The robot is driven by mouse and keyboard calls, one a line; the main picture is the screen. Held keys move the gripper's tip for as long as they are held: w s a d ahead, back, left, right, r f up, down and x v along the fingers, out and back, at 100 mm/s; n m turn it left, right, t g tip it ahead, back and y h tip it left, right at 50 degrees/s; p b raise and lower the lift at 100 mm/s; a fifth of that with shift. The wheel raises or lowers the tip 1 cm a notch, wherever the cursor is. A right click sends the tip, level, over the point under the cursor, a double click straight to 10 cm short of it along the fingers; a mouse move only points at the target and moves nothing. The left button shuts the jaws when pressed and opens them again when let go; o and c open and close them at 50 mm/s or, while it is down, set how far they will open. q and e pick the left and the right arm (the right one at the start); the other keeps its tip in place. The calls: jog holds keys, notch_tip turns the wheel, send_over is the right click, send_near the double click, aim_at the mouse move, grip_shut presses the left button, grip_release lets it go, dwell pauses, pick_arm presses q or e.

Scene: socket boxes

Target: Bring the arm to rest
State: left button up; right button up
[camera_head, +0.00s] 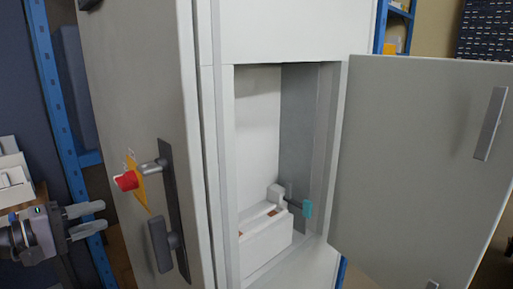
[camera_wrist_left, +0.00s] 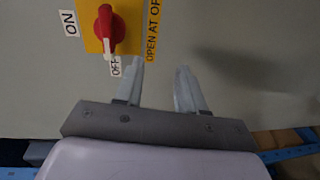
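My left gripper (camera_head: 96,218) is at the left edge of the head view, in front of the cabinet's left side and apart from it. Its two fingers are spread with nothing between them. The left wrist view also shows the open gripper (camera_wrist_left: 162,85), facing the cabinet panel. A red rotary switch (camera_head: 126,181) on a yellow plate sits on the cabinet's side, up and right of the gripper. In the wrist view the red switch (camera_wrist_left: 110,28) is at the top, with ON and OFF labels, beyond the fingertips. My right gripper is in neither view.
The grey cabinet (camera_head: 145,60) has an open compartment with a white box (camera_head: 266,240) and a teal-ended lever (camera_head: 307,209) inside. Its door (camera_head: 410,150) stands open to the right. A dark handle (camera_head: 172,205) juts out near the switch. Blue shelving (camera_head: 55,95) stands behind at left.

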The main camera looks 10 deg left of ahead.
pick_arm(q)
jog(key=s+d+f+m+g+y, duration=0.1)
jog(key=s+d+f+y, duration=0.1)
jog(key=f, duration=0.6)
jog(key=s+d+f+m+g+y, duration=0.1)
jog(key=s+d+f+y, duration=0.15)
jog(key=f, duration=0.55)
jog(key=s+d+f+m+g+y, duration=0.1)
jog(key=s+d+f+m, duration=0.15)
jog(key=f, duration=0.55)
jog(key=s+d+f+m+y, duration=0.1)
jog(key=s+d+f+m, duration=0.3)
jog(key=s+d, duration=0.2)
jog(key=s+d+f+m+y, duration=0.1)
jog(key=s+d+f+m, duration=0.3)
jog(key=s, duration=0.5)
jog(key=shift+s+d+f, duration=0.2)
jog(key=shift+d+f, duration=0.15)
jog(key=shift+d, duration=0.9)
jog(key=shift+s+a+y, duration=0.1)
jog(key=shift+a+y, duration=0.05)
jog(key=shift+y, duration=0.1)
